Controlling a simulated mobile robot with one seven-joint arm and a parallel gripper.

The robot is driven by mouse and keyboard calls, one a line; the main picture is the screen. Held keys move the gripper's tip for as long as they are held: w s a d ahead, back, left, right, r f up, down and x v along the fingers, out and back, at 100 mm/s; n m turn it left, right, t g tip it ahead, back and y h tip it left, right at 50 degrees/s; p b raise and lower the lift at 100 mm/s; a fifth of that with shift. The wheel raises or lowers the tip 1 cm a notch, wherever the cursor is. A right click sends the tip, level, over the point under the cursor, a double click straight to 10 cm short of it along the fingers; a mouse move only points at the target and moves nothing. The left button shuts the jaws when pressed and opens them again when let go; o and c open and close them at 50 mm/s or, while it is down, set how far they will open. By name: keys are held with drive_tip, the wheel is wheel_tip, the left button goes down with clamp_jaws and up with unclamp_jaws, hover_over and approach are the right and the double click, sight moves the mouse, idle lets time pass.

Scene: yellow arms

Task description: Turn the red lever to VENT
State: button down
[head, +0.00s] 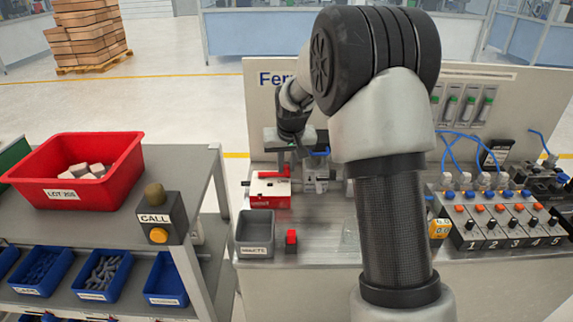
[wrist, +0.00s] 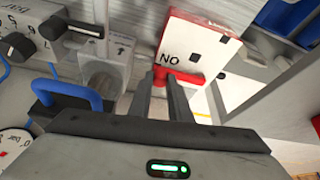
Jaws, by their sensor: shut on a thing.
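The red lever (wrist: 190,80) shows in the wrist view at the near edge of a red and white box (wrist: 198,45), whose label reads "NO" where visible. My gripper (wrist: 166,77) is shut on the lever, with one dark finger on either side of it. In the head view, my gripper (head: 286,147) is above the same red and white box (head: 270,189) on the bench. I cannot make out a VENT mark in either view.
A blue handle (wrist: 78,100) is close to the left of my fingers in the wrist view. A grey bin (head: 255,236) and a small red-topped block (head: 291,241) stand in front of the box. Numbered switch modules (head: 495,225) fill the bench's right side.

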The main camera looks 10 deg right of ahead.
drive_tip(key=shift+s, duration=0.1)
drive_tip(key=s+m, duration=0.1)
drive_tip(key=a+m+h, duration=0.1)
drive_tip(key=m, duration=0.1)
drive_tip(key=s+a+m+h, duration=0.1)
drive_tip(key=m, duration=0.1)
drive_tip(key=shift+s+g, duration=0.3)
drive_tip(key=shift+s, duration=0.05)
drive_tip(key=m, duration=0.1)
drive_tip(key=s+a+m+h, duration=0.1)
drive_tip(key=m, duration=0.1)
drive_tip(key=a+m+g, duration=0.1)
drive_tip(key=shift+s+a+m+p, duration=0.15)
drive_tip(key=shift+s+m+p, duration=0.15)
drive_tip(key=shift+m+p, duration=0.1)
drive_tip(key=a+m+p, duration=0.1)
drive_tip(key=a+m+g+h+p, duration=0.1)
drive_tip(key=m, duration=0.1)
drive_tip(key=shift+s+r+m, duration=0.15)
drive_tip(key=shift+s+m, duration=0.15)
drive_tip(key=shift+w+a+m+g+p, duration=0.1)
drive_tip(key=shift+a+m+g+p, duration=0.55)
drive_tip(key=shift+m, duration=0.5)
drive_tip(key=shift+w+a+m+g+p, duration=0.1)
drive_tip(key=shift+a+m+g+p, duration=0.45)
drive_tip(key=shift+a+m, duration=0.45)
drive_tip(key=shift+d, duration=0.1)
drive_tip(key=c, duration=1.6)
unclamp_jaws()
drive_tip(key=shift+c, duration=0.2)
